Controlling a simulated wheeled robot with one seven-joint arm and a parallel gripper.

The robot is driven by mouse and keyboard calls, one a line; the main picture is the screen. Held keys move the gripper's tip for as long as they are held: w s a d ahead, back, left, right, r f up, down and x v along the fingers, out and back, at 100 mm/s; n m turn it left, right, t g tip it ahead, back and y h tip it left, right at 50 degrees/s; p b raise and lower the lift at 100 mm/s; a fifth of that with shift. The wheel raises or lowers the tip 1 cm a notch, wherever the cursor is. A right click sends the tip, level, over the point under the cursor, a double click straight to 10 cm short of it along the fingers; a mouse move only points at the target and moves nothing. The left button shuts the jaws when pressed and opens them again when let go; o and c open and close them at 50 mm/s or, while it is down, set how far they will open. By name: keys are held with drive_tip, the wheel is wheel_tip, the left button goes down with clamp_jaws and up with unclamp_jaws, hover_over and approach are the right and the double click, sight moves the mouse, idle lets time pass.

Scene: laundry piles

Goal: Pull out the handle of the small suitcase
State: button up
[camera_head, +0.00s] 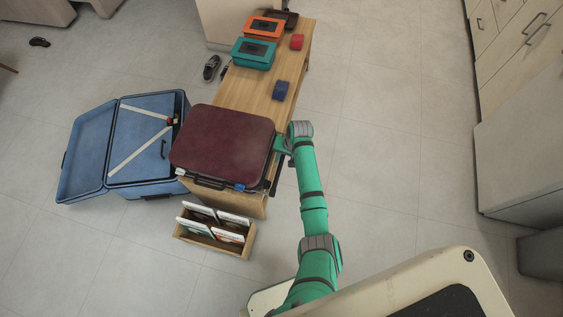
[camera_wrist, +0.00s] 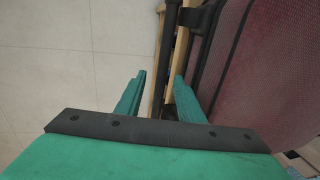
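The small suitcase (camera_head: 222,147) is dark red with black trim and lies flat on the near end of a wooden bench. A dark carry handle (camera_head: 208,184) shows on its near side. My gripper (camera_head: 281,146) is at the suitcase's right side. In the wrist view my gripper (camera_wrist: 160,78) is open, with its right finger close to the suitcase (camera_wrist: 245,65). A long dark bar (camera_wrist: 169,40) runs along the suitcase's side and lies in line with the gap between the fingers. I cannot tell whether it is between them or beyond.
The wooden bench (camera_head: 244,92) also bears a teal box (camera_head: 253,54), an orange box (camera_head: 264,27), and small red and blue items. An open blue suitcase (camera_head: 87,151) lies on the floor at left. A wooden rack (camera_head: 235,250) stands in front. The floor at right is clear.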

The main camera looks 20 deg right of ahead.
sight(281, 164)
drive_tip(key=shift+w+a+f, duration=0.1)
drive_tip(key=shift+a+f, duration=0.05)
drive_tip(key=shift+f, duration=0.5)
drive_tip(key=shift+w+a+f, duration=0.15)
drive_tip(key=shift+f, duration=0.45)
drive_tip(key=shift+w+a+f, duration=0.1)
drive_tip(key=shift+a+f, duration=0.05)
drive_tip(key=shift+f, duration=0.5)
drive_tip(key=shift+c, duration=0.4)
